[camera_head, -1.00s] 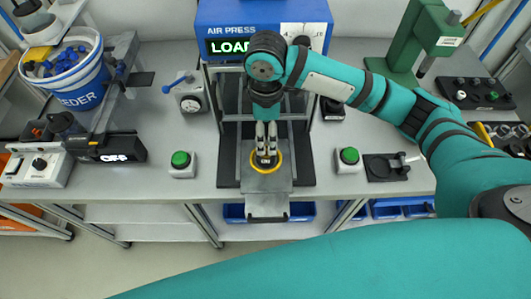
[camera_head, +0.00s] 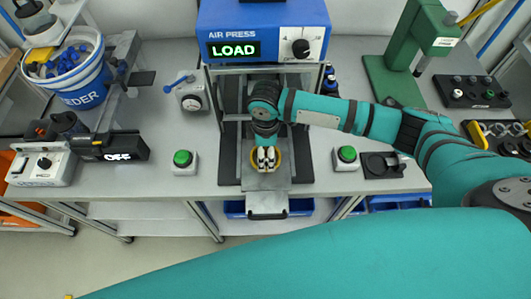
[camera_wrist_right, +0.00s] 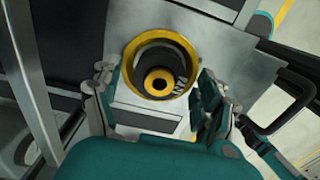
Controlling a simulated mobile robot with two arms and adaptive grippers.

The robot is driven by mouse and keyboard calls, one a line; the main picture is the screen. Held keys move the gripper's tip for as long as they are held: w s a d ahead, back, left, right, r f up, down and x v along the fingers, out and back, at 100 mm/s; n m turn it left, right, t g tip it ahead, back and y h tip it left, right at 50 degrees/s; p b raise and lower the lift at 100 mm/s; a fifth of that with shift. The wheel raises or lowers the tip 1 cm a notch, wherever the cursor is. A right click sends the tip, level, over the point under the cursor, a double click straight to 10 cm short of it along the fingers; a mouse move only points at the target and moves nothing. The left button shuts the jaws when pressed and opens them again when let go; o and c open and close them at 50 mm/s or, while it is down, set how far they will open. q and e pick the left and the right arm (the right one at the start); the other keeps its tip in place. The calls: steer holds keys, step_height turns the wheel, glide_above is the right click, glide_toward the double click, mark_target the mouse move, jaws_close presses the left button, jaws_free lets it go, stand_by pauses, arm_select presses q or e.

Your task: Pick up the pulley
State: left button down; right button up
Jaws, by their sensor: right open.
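The pulley (camera_wrist_right: 160,75) appears to be the round dark piece with a yellow outer rim and a yellow hub with a dark bore. It lies on the metal plate (camera_wrist_right: 222,40) at the front of the air press. In the head view the yellow rim (camera_head: 283,163) shows only partly behind the fingers. My right gripper (camera_head: 267,158) points down right over it. In the right wrist view its fingers (camera_wrist_right: 158,90) stand apart, one to each side of the round piece, with no visible grip on it. My left gripper is out of view.
The air press (camera_head: 264,30), reading LOAD, stands behind, its posts close beside my right gripper. Green buttons (camera_head: 182,158) (camera_head: 347,154) flank the plate. A feeder bucket (camera_head: 75,75) is at left, a green press (camera_head: 410,50) at right.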

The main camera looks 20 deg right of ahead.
steer(key=c, duration=1.4)
steer(key=shift+o, duration=0.2)
steer(key=shift+r, duration=0.15)
